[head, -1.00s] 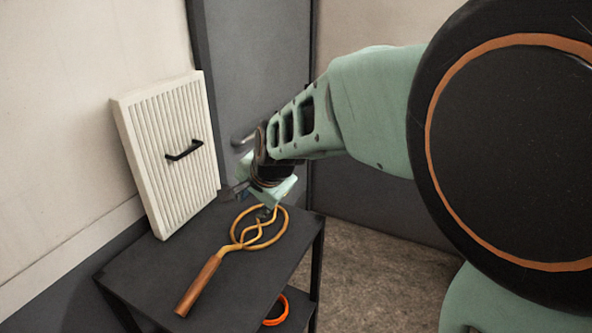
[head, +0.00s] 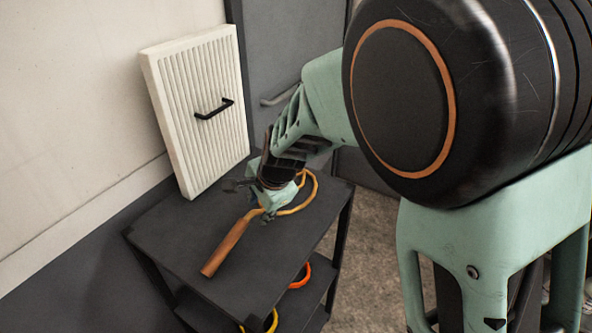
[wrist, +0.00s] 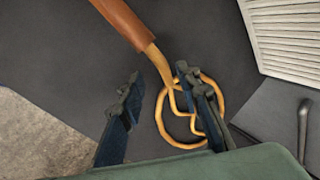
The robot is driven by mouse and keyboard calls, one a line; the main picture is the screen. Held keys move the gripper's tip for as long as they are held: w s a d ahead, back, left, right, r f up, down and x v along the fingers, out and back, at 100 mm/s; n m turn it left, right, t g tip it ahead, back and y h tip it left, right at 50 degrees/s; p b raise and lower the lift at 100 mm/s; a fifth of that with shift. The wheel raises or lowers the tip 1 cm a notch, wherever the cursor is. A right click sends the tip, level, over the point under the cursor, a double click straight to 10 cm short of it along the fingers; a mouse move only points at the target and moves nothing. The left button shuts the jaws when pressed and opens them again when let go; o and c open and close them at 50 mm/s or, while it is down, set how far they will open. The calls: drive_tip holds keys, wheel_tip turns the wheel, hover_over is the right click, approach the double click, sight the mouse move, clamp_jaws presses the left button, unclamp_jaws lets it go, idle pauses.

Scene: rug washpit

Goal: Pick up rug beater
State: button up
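The rug beater lies flat on the dark top shelf (head: 185,235), its brown wooden handle (head: 225,248) toward the front and its yellow looped head (head: 310,195) toward the back. My gripper (head: 266,216) is over the neck, where handle and loops meet, and hides part of the head. In the wrist view, my gripper (wrist: 160,84) has its two blue-black fingers spread apart. The beater's yellow neck (wrist: 158,62) shows between them, and the right finger covers part of the loops. I cannot tell whether the fingers touch the beater.
A white ribbed panel (head: 195,100) with a black handle leans on the wall at the back left of the shelf. Orange (head: 301,276) and yellow (head: 271,320) rings show on lower shelves. A grey door (head: 290,45) stands behind.

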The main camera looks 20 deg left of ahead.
sight(257, 211)
drive_tip(key=shift+w+x, duration=0.15)
drive_tip(key=shift+x, duration=1.05)
drive_tip(key=shift+w+x, duration=0.1)
drive_tip(key=shift+x, duration=1.05)
drive_tip(key=shift+a+r, duration=0.1)
drive_tip(key=shift+a, duration=0.05)
clamp_jaws()
